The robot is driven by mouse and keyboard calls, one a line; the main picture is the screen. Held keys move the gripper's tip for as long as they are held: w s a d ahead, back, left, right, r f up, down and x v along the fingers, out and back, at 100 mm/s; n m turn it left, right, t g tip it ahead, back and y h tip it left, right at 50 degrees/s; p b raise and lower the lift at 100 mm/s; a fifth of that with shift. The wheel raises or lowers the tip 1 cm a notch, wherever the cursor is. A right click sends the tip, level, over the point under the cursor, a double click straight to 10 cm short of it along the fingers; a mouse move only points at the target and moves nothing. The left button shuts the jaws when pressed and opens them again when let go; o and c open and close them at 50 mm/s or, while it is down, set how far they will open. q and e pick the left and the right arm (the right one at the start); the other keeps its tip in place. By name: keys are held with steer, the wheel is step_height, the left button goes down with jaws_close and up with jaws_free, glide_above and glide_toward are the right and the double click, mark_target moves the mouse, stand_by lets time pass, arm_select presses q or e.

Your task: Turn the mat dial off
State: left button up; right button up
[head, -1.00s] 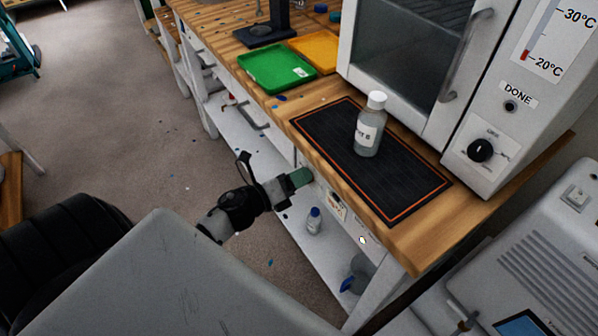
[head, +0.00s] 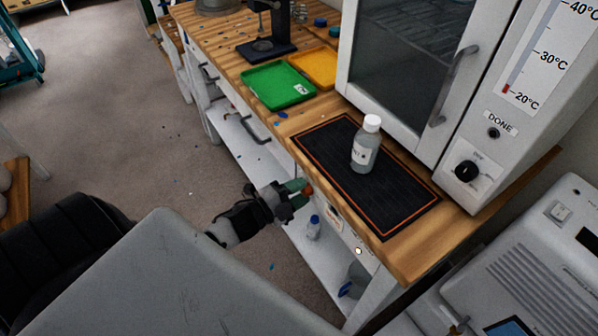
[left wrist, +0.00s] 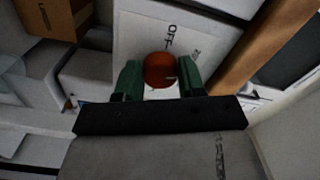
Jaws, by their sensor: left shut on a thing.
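The mat dial is an orange-red round knob (left wrist: 160,70) on a white panel, with an OFF mark (left wrist: 170,36) printed beside it. In the head view the dial (head: 308,190) shows on the bench's front face, below the heated mat's edge. My left gripper (head: 300,190) is shut on it; in the left wrist view its green fingertips (left wrist: 159,80) lie on both sides of the knob. The dial's pointer is not clear. The black heated mat (head: 405,205) with an orange border lies on the bench. My right gripper is not in view.
A white-capped bottle (head: 365,148) stands upright on the mat. A white oven with a black dial (head: 466,171) stands behind it. Green (head: 279,87) and yellow (head: 318,66) trays lie farther left. A small bottle (head: 314,230) stands on the shelf below.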

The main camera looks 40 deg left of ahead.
arm_select(q)
steer(key=n+p, duration=0.1)
steer(key=n, duration=0.2)
steer(key=shift+n, duration=0.4)
steer(key=n+p, duration=0.1)
steer(key=n, duration=0.2)
steer(key=shift+n+p, duration=0.3)
steer(key=shift+p, duration=0.1)
steer(key=n+p, duration=0.1)
steer(key=n, duration=0.3)
steer(key=shift+d+f, duration=0.1)
steer(key=shift+s+n, duration=0.1)
steer(key=shift+n, duration=1.1)
steer(key=shift+f, duration=0.1)
steer(key=o, duration=0.9)
steer(key=v, duration=1)
steer(key=shift+s+b, duration=0.3)
steer(key=shift+s, duration=0.05)
